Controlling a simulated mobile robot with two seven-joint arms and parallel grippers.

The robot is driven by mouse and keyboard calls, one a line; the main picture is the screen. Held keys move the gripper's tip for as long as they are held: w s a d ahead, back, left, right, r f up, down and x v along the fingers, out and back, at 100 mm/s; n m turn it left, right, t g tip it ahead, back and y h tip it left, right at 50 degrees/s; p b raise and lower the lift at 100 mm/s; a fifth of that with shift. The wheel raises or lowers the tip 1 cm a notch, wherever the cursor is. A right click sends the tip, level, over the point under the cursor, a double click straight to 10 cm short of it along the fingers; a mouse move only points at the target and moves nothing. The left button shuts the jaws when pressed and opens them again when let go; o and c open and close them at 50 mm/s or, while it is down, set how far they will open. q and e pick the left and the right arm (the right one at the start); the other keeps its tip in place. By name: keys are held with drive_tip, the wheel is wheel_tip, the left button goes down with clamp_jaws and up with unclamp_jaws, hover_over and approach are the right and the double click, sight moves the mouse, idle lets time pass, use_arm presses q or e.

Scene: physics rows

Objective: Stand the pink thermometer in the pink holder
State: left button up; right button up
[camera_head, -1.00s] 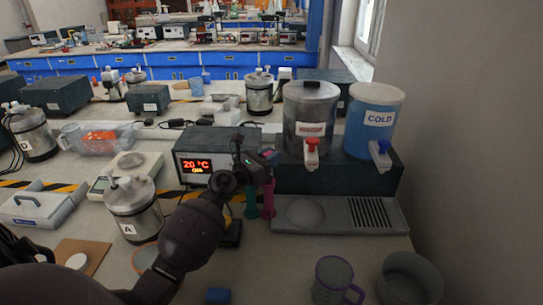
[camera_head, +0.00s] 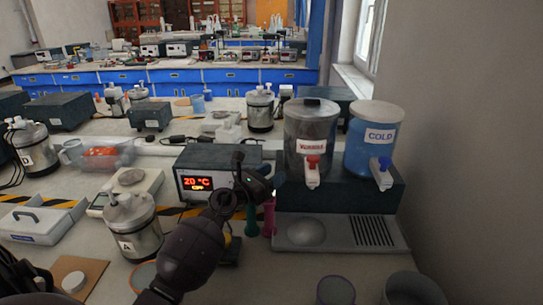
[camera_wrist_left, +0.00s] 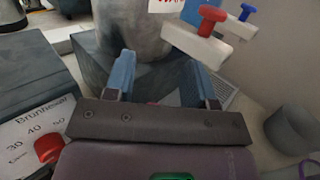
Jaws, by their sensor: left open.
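The pink holder (camera_head: 269,217) is a slim upright stand left of the drinks dispenser's drip tray. A teal stand (camera_head: 252,216) of like shape is beside it on the left. My left gripper (camera_head: 272,182) is above the pink holder in the head view, dark and seen from behind. In the left wrist view its two blue fingers (camera_wrist_left: 164,80) are wide apart with nothing held between them. I cannot make out the pink thermometer in either view; the gripper and arm may hide it. My right gripper is not in view.
The dispenser base (camera_head: 340,195) and drip tray (camera_head: 340,233) are close on the right. A heater box with a red display (camera_head: 200,183) and steel jar A (camera_head: 132,225) are on the left. A mug (camera_head: 335,290) and a grey bowl (camera_head: 413,288) are in front.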

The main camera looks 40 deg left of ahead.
use_arm(q)
wheel_tip(320, 180, up, 20)
drive_tip(key=p, duration=0.6)
drive_tip(key=shift+p, duration=0.35)
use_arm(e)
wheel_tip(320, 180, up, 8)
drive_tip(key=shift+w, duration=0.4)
use_arm(q)
drive_tip(key=shift+f, duration=0.1)
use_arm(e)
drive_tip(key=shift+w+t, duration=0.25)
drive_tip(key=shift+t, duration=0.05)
